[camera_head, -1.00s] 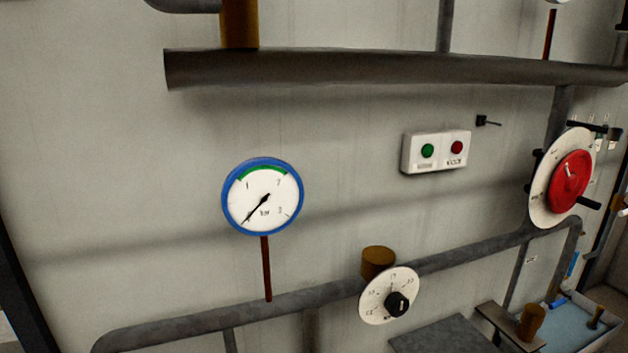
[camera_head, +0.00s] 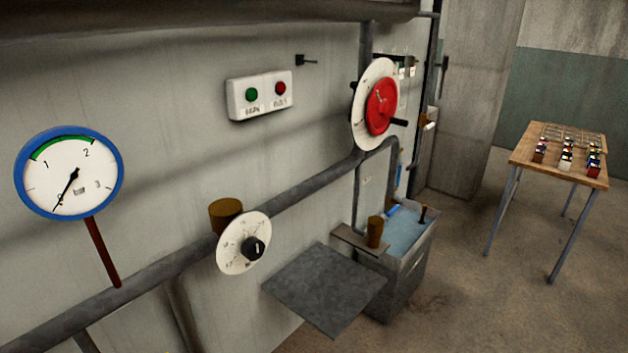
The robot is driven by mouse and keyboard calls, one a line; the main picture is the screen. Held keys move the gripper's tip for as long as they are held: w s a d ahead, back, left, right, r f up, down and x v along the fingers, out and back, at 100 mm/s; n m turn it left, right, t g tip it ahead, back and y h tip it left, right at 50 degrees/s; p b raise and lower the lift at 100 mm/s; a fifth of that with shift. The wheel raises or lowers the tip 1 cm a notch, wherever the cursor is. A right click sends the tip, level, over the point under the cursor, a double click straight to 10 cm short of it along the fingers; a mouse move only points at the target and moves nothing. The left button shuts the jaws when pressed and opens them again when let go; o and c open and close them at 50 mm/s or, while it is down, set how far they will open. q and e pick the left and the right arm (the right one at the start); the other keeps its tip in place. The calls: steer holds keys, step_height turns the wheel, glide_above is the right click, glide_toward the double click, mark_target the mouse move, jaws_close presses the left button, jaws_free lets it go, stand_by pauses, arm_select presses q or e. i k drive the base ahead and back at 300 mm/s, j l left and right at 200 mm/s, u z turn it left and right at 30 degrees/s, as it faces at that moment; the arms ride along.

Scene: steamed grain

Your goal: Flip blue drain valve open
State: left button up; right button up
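A small blue piece (camera_head: 393,211) shows at the left edge of the water basin (camera_head: 418,262), low on the right of the piping. A narrow blue strip (camera_head: 399,178) shows just above it by the wall. Both are too small to tell which, if either, is the blue drain valve, or its position. Neither of my grippers is in view.
A gauge (camera_head: 70,174), a dial (camera_head: 243,243) and a red wheel (camera_head: 381,105) are along the wall piping. A grey shelf (camera_head: 323,287) juts out before the basin. A wooden table (camera_head: 522,157) holds several small items. The floor between is clear.

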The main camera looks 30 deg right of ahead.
mark_target(395, 209)
steer(key=i+l+z, duration=0.15)
steer(key=l, duration=0.5)
steer(key=i+l+z, duration=0.2)
steer(key=l, duration=0.4)
steer(key=i+l+z, duration=0.15)
steer(key=i+l, duration=0.25)
steer(key=l, duration=0.15)
steer(key=i+l+z, duration=0.15)
steer(key=i+l, duration=0.2)
steer(key=l, duration=0.15)
steer(key=i+l+z, duration=0.2)
steer(key=i+l, duration=0.15)
steer(key=l, duration=0.15)
